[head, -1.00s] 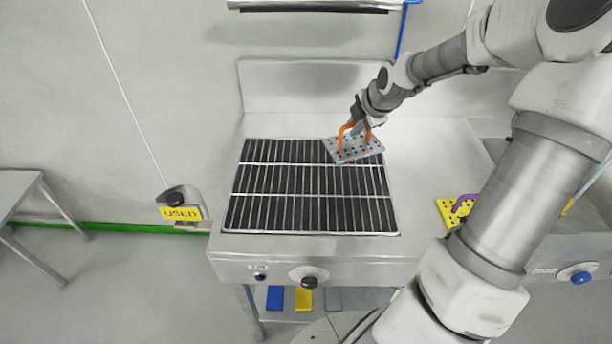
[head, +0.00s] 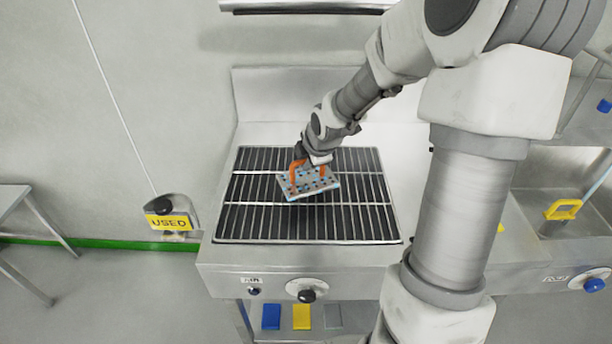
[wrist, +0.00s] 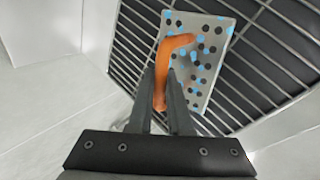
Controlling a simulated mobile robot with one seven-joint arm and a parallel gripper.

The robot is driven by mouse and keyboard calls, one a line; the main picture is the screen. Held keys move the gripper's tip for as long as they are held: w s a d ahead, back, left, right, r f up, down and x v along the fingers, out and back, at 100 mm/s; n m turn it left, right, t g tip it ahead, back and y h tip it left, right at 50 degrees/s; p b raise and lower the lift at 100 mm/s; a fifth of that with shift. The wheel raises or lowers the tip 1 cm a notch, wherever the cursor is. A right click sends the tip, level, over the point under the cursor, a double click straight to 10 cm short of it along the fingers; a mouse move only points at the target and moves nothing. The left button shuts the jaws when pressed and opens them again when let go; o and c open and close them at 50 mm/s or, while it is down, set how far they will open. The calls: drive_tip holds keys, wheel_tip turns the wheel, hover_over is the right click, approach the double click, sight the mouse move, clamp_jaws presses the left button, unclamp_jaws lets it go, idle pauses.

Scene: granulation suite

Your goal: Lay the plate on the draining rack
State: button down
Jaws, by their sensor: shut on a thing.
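The plate (head: 312,187) is a light grey, perforated rectangle with black holes, blue spots and an orange handle (head: 296,172). My gripper (head: 303,160) is shut on the orange handle, which also shows between the fingers in the wrist view (wrist: 161,88). The plate (wrist: 206,72) is over the middle of the draining rack (head: 262,222), a dark well with metal bars. It looks slightly tilted in the head view. I cannot tell whether it touches the bars. The rack's bars (wrist: 262,92) also show beyond the plate in the wrist view.
A yellow "USED" sign (head: 168,222) stands left of the steel counter (head: 215,253). A sink with a yellow handled item (head: 563,210) lies to the right. A steel backsplash (head: 262,98) rises behind the rack. The rack around the plate is clear.

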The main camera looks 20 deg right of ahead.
sight(304, 176)
drive_tip(key=shift+f+b, duration=0.65)
drive_tip(key=shift+f, duration=1.2)
drive_tip(key=shift+f, duration=0.2)
drive_tip(key=c, duration=0.8)
unclamp_jaws()
drive_tip(key=shift+c, duration=0.2)
drive_tip(key=shift+r, duration=0.1)
drive_tip(key=shift+s+r+p, duration=0.25)
drive_tip(key=shift+r+p, duration=0.05)
drive_tip(key=shift+r, duration=0.3)
drive_tip(key=p+v, duration=0.7)
drive_tip(key=v, duration=0.4)
drive_tip(key=shift+p, duration=0.35)
